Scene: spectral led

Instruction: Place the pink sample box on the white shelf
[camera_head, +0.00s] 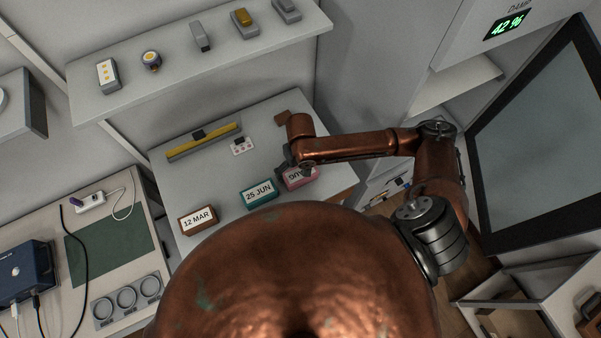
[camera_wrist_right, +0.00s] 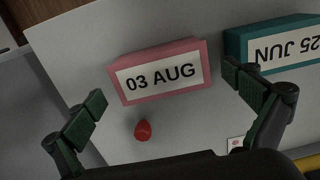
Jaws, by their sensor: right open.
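The pink sample box (camera_head: 301,181), with a white label, lies at the right of the row of boxes on the grey table, partly covered by my right gripper. In the right wrist view the pink box (camera_wrist_right: 160,72) reads "03 AUG". My right gripper (camera_wrist_right: 165,90) is open, with one finger to each side of the picture and the box ahead of them, apparently not gripped. In the head view my right gripper (camera_head: 294,166) is just above the box. A long white shelf (camera_head: 165,92) is on the wall behind the table. My left gripper is out of view.
A teal box (camera_head: 258,191) marked "25 JUN" sits close beside the pink one; a brown box (camera_head: 198,219) is farther left. Several small devices stand along the shelf, with gaps between. A small red object (camera_wrist_right: 142,130) lies near the pink box. A yellow bar (camera_head: 203,142) lies behind.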

